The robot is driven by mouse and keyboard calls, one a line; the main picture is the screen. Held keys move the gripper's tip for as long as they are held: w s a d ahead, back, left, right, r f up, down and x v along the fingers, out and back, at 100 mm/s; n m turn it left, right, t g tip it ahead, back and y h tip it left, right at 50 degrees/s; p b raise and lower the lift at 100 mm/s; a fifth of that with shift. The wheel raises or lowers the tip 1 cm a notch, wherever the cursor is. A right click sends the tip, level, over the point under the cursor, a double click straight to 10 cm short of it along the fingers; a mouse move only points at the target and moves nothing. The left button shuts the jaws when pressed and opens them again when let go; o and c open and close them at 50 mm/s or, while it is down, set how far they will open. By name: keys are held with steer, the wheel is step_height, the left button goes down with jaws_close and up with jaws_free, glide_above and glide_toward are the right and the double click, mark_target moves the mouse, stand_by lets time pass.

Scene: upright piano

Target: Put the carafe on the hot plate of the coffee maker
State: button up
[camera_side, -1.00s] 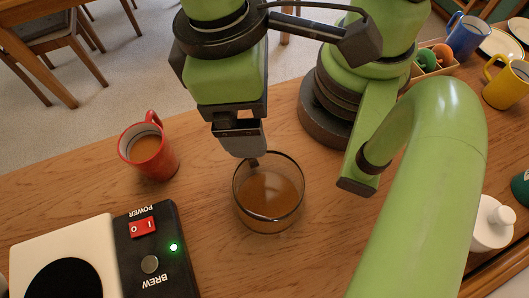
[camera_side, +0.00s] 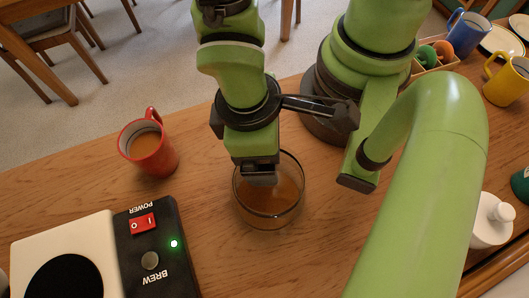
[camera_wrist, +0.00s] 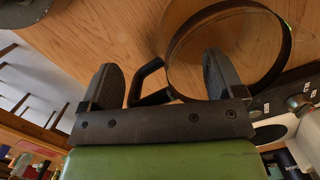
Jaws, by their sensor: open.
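The carafe (camera_side: 284,204), a round glass vessel with brown coffee, stands upright on the wooden table. It also shows at the top of the wrist view (camera_wrist: 232,42). Its black handle (camera_wrist: 150,82) lies between my spread fingers in that view. My gripper (camera_side: 260,181) is low at the carafe's arm side and hides its handle in the side view. In the wrist view my gripper (camera_wrist: 161,62) is open; I cannot tell whether a finger touches the carafe. The coffee maker (camera_side: 100,232) is at lower left, with a black round hot plate (camera_side: 64,277), empty where visible.
The coffee maker's power switch (camera_side: 142,223) is red and a green light (camera_side: 174,243) is lit.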

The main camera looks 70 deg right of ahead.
steer(key=shift+f, duration=0.15)
jaws_close()
stand_by(0.4)
steer(key=shift+r, duration=0.3)
steer(key=shift+r, duration=4.05)
steer(key=w+d+r+m, duration=0.25)
steer(key=w+d, duration=0.35)
steer(key=w, duration=0.7)
steer(key=w+d+r+m, duration=0.1)
steer(key=w+d, duration=0.4)
steer(key=d, duration=0.6)
steer(key=shift+w+d+r+m+y, duration=0.15)
steer(key=shift+d+r+m+y, duration=0.15)
steer(key=shift+m, duration=0.15)
